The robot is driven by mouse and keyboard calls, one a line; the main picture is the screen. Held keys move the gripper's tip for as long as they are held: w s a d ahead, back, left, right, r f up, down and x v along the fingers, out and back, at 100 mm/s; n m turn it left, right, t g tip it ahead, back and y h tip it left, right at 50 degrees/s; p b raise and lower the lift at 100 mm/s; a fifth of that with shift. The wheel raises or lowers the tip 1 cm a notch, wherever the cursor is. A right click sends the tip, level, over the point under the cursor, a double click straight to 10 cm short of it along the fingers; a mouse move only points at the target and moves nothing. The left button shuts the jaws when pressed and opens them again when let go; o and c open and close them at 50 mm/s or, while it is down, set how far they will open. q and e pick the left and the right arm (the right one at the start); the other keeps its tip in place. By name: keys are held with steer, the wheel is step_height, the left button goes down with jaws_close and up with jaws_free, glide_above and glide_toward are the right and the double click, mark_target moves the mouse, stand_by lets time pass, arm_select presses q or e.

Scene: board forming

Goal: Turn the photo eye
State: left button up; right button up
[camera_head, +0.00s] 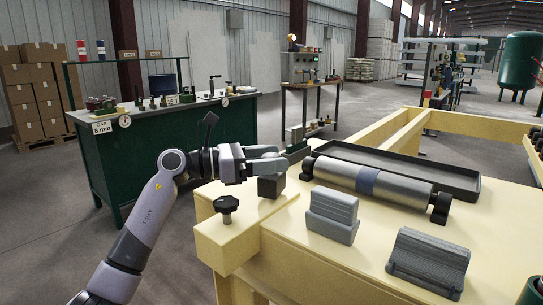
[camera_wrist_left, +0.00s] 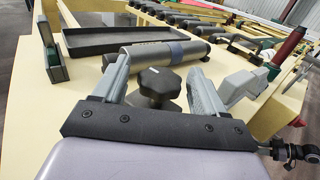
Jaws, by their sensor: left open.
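My left gripper (camera_head: 277,160) is open above the near-left part of the yellow table, over a dark block (camera_head: 270,187). In the left wrist view its two grey fingers (camera_wrist_left: 158,80) stand on either side of a black lobed knob (camera_wrist_left: 160,83), with gaps to it. The knob sits on a dark base, partly hidden by the gripper body. A small upright green and grey piece (camera_wrist_left: 53,60) stands left of the fingers; it also shows behind the gripper in the head view (camera_head: 297,150). I cannot tell for sure which part is the photo eye. My right gripper is not in view.
A grey roller (camera_head: 375,185) with a blue band lies beyond the gripper, before a black tray (camera_head: 400,168). Two grey blocks, (camera_head: 333,214) and (camera_head: 428,262), stand nearer. Another black knob (camera_head: 226,204) is at the table's left corner. A green bench (camera_head: 160,150) stands behind.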

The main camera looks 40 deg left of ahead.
arm_select(q)
steer(key=shift+w+d, duration=0.15)
steer(key=c, duration=1)
steer(key=shift+f+m+g+h+b, duration=0.15)
steer(key=shift+m+g+h+b, duration=0.75)
steer(key=shift+g+h+b, duration=0.15)
steer(key=shift+m+g+h+b, duration=0.3)
steer(key=shift+m+g+h, duration=0.35)
steer(key=shift+m+g, duration=0.25)
steer(key=shift+g, duration=0.25)
steer(key=o, duration=1)
